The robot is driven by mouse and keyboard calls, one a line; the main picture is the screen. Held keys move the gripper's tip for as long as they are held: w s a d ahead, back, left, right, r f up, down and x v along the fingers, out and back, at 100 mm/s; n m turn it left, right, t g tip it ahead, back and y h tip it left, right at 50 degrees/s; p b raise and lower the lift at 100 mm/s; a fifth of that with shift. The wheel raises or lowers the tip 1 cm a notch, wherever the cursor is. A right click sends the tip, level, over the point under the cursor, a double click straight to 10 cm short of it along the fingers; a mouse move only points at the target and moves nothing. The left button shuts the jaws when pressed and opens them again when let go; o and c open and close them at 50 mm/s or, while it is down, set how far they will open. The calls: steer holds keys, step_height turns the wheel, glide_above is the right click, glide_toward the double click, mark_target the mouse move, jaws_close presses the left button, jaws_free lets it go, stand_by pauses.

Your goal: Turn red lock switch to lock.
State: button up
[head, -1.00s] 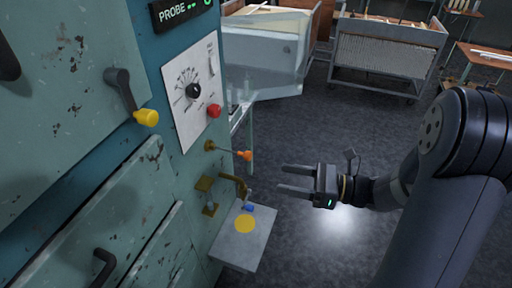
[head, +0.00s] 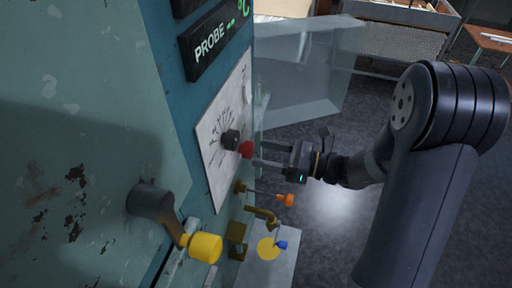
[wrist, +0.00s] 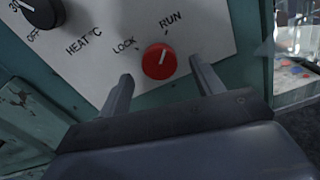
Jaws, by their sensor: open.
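The red lock switch (wrist: 159,62) is a round knob on the white panel, between the printed words LOCK and RUN. Its white mark points up and slightly right, toward RUN. It also shows in the head view (head: 246,149) at the panel's right edge. My gripper (head: 261,154) is open and faces the panel. In the wrist view its two fingers stand left and right of the red knob, with the tips a little below its centre. The fingers look apart from the knob; I cannot tell their exact depth.
A black heat dial (head: 230,139) sits left of the red knob. Below are an orange-tipped lever (head: 285,199), a brass tap with a blue handle (head: 281,245) and a small shelf (head: 284,270). A yellow-ended handle (head: 204,247) sticks out at the near left. Floor to the right is clear.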

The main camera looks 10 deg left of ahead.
mark_target(253, 151)
steer(key=shift+a, duration=1.5)
steer(key=shift+c, duration=0.4)
steer(key=c, duration=0.9)
